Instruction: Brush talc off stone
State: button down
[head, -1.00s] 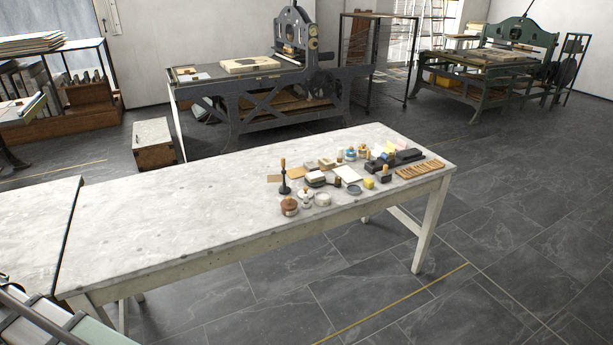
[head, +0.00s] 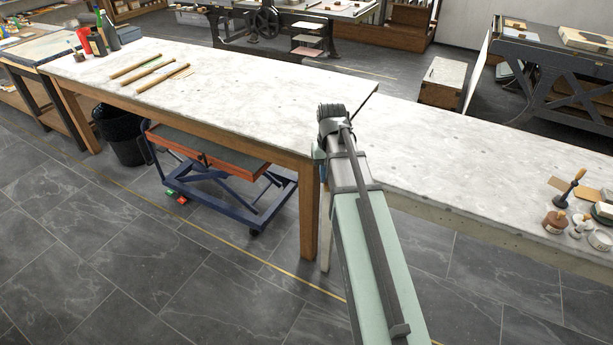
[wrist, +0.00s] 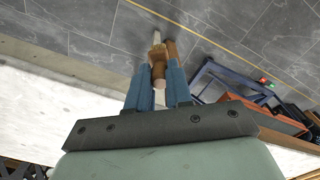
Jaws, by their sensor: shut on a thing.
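My gripper (wrist: 160,72) shows in the wrist view, its two blue fingers shut on a brown wooden-handled tool (wrist: 158,54) with a pale tip. It may be a brush; its working end is not clear. In the head view my arm reaches over the joint between two tables and hides most of the gripper. A pale slab (head: 586,38) that looks like a litho stone lies on the dark press at the upper right, far from my gripper. I cannot make out talc on it.
The right table (head: 450,150) is bare except for small tools (head: 570,190) at the right. A blue lift cart (head: 235,190) and black bin (head: 120,135) stand below.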

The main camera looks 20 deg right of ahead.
jog(key=s+d+r+m, duration=0.1)
jog(key=s+d+m, duration=0.4)
jog(key=d, duration=1.2)
jog(key=s+d+r+m, duration=0.1)
jog(key=s+d, duration=0.7)
jog(key=d, duration=0.8)
jog(key=s+d+r+m, duration=0.1)
jog(key=s+d+m, duration=0.4)
jog(key=d, duration=1.2)
jog(key=s+d+r+m, duration=0.2)
jog(key=s+d+r, duration=0.1)
jog(key=s+d, duration=1.8)
jog(key=w+d+r+m, duration=0.1)
jog(key=w+d+m, duration=0.2)
jog(key=d, duration=0.9)
jog(key=shift+w+d+r, duration=0.15)
jog(key=shift+w+r, duration=0.05)
jog(key=shift+w, duration=0.05)
